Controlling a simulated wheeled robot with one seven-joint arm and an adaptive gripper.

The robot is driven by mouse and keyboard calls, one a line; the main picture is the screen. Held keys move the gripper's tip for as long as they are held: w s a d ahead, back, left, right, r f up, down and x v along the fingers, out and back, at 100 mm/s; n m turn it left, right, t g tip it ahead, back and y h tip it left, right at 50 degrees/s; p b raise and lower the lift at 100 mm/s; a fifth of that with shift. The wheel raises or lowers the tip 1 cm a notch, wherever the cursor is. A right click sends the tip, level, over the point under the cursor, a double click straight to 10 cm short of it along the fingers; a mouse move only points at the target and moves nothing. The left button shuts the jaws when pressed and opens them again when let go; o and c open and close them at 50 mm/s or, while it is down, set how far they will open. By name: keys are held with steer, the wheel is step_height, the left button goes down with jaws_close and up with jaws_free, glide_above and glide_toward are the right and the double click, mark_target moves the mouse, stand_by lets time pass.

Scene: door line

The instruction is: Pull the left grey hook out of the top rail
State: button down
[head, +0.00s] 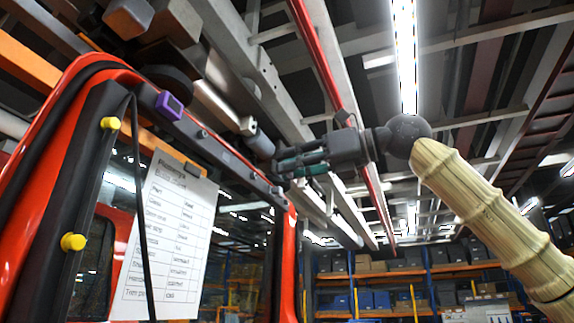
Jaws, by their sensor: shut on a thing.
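The red vehicle door (72,125) stands on the left, with a dark top rail (228,156) sloping down to the right. My gripper (279,166) has dark links and teal fingers. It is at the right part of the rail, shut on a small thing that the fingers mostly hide. I take this to be the left grey hook, but its shape and whether it still sits in the rail cannot be made out. A small grey fitting (202,134) shows on the rail to the left of my gripper.
A purple box (169,105) sits on the rail's upper left. Two yellow knobs (73,242) are on the door's left post. A printed sheet (165,240) and a dark cable hang across the window. Overhead beams are behind; shelves (400,277) stand far back right.

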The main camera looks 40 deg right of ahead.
steer(key=s+d+f+b, duration=0.3)
steer(key=s+f+b, duration=0.2)
steer(key=f, duration=0.1)
steer(key=shift+s+d+f, duration=0.15)
steer(key=shift+s+f, duration=0.15)
stand_by(0.5)
